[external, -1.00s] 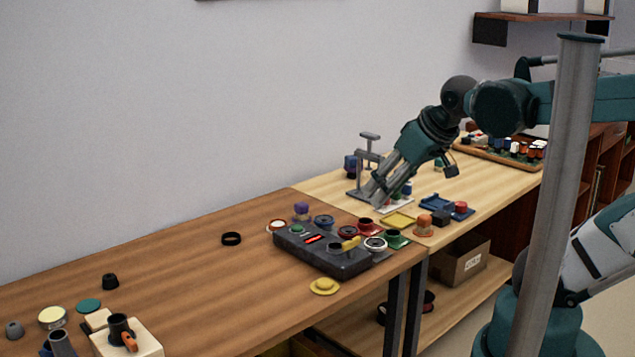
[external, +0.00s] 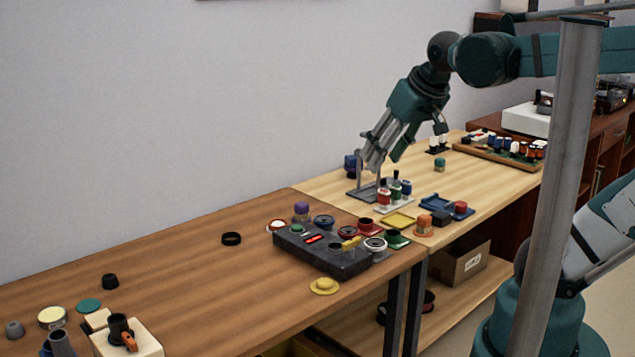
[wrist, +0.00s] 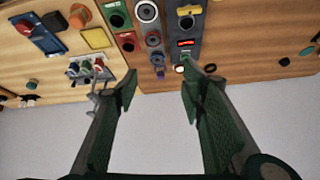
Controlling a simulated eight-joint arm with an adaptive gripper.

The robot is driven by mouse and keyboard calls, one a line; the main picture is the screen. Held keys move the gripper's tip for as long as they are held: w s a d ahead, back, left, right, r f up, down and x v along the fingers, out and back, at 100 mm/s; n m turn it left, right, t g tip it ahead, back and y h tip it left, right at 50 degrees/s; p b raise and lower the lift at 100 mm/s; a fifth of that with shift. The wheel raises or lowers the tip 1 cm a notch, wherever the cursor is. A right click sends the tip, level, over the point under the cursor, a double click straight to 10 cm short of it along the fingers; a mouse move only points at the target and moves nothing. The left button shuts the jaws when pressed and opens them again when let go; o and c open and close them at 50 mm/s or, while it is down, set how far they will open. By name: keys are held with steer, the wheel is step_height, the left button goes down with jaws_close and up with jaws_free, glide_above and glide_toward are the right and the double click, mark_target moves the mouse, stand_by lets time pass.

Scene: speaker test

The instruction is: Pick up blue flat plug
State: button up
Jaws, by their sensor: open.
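My gripper (external: 384,160) is open and empty, tilted down above the light wooden table, over a small white rack (external: 394,208). The rack holds small red, green and blue pieces; the blue piece (external: 406,187) is at its right end. The wrist view shows my open fingers (wrist: 160,84) with nothing between them, and the rack (wrist: 88,70) left of them. I cannot tell for sure which blue piece is the flat plug.
A wooden tray of small pieces (external: 495,155) is behind. The brown table's middle is mostly clear.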

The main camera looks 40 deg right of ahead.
steer(key=w+d+r+m+g+p, duration=0.2)
steer(key=w+d+r+m+p, duration=0.15)
steer(key=w+d, duration=0.35)
steer(key=m+g+p, duration=0.4)
steer(key=m+p, duration=0.6)
steer(key=m, duration=0.3)
glide_above(405, 182)
steer(key=shift+n, duration=0.25)
step_height(405, 182, down, 19)
steer(key=shift+w+d+r, duration=0.1)
steer(key=shift+r, duration=0.1)
steer(key=shift+f, duration=0.75)
steer(key=shift+f, duration=1.25)
